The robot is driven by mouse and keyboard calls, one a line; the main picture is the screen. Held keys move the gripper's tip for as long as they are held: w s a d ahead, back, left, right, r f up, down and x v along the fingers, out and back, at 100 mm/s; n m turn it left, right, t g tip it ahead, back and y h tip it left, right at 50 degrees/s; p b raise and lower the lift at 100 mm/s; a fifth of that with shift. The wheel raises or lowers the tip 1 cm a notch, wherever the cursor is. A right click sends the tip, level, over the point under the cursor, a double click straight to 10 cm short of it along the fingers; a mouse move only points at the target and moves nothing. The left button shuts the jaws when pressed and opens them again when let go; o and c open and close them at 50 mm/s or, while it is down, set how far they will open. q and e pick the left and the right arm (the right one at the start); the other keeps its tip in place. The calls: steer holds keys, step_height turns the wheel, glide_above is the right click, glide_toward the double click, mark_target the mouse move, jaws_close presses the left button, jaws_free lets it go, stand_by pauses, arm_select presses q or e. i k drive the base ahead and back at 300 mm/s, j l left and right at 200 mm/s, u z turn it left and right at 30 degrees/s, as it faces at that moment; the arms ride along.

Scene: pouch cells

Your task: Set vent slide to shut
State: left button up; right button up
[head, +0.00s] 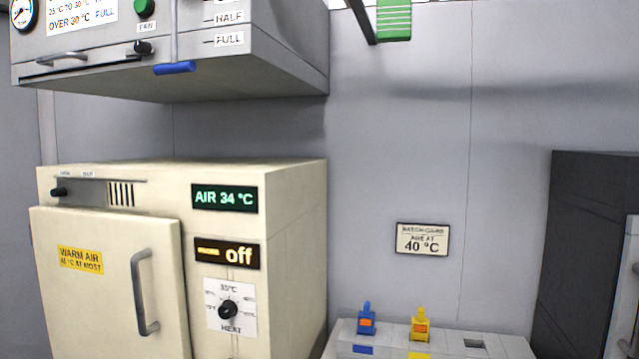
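The vent slide is on the upper front of the cream warm-air cabinet (265,180). Its black knob (60,192) sits at the left end of a grey strip, left of a slotted grille (121,194) whose dark slots show. Two small labels above the strip are too small to read surely; the right one may say shut. The knob is nearer the left label. Neither of my grippers is in view.
The cabinet door (105,290) with its grey handle (143,292) looks closed. A grey hood (240,70) with a blue-handled lever (175,68) overhangs above. Blue (367,320) and yellow (420,325) tagged pieces stand on a grey block to the right. A dark cabinet (585,250) stands far right.

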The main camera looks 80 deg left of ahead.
mark_target(83, 193)
steer(key=u, duration=3.95)
